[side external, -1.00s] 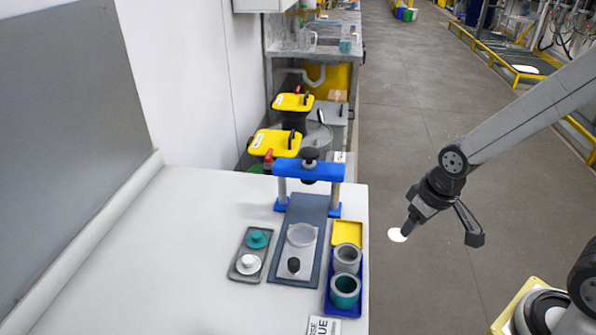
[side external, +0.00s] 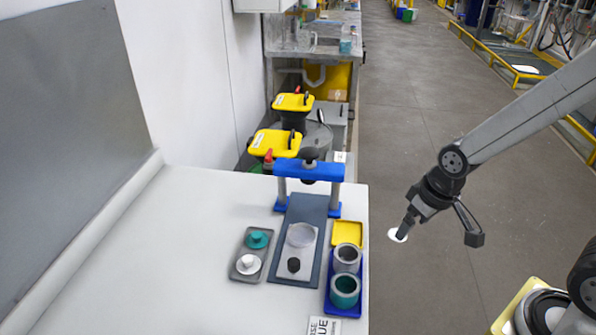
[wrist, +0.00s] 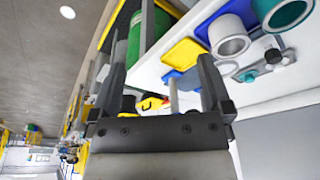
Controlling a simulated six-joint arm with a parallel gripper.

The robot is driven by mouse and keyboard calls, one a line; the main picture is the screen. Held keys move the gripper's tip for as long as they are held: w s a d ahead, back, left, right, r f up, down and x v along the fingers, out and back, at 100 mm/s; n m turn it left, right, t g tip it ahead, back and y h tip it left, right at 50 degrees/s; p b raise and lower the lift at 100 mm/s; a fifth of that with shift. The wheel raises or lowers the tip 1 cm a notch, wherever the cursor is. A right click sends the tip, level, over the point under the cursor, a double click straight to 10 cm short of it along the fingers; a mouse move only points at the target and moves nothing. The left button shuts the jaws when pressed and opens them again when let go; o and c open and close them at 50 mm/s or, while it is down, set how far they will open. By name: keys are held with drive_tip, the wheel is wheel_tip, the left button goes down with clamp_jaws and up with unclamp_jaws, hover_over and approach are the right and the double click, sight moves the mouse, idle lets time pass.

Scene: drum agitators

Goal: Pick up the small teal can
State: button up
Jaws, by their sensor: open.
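The small teal can (side external: 345,291) stands upright and open-topped at the front end of a blue tray (side external: 328,309) near the right edge of the white table. Its rim is pale grey. It also shows at the top right of the wrist view (wrist: 291,14), partly cut off by the frame. My gripper (side external: 405,231) is off the table's right side, above the floor, well apart from the can. In the wrist view my gripper (wrist: 162,66) has its two fingers wide apart with nothing held between them.
A grey can (side external: 347,257) stands just behind the teal one, with a yellow tray (side external: 347,233) beyond. A grey tray (side external: 241,272) holds a teal lid (side external: 258,240) and a white lid (side external: 248,264). A blue press frame (side external: 310,170) stands behind. The table's left is clear.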

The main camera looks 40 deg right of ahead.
drive_tip(key=a, duration=0.1)
drive_tip(key=m+g, duration=0.3)
drive_tip(key=m, duration=0.1)
approach(346, 285)
drive_tip(key=shift+s+a+f, duration=0.75)
drive_tip(key=shift+s+a, duration=0.05)
drive_tip(key=shift+a, duration=0.1)
drive_tip(key=shift+m, duration=0.3)
drive_tip(key=shift+f, duration=2.6)
drive_tip(key=c, duration=1.1)
drive_tip(key=shift+r, duration=0.1)
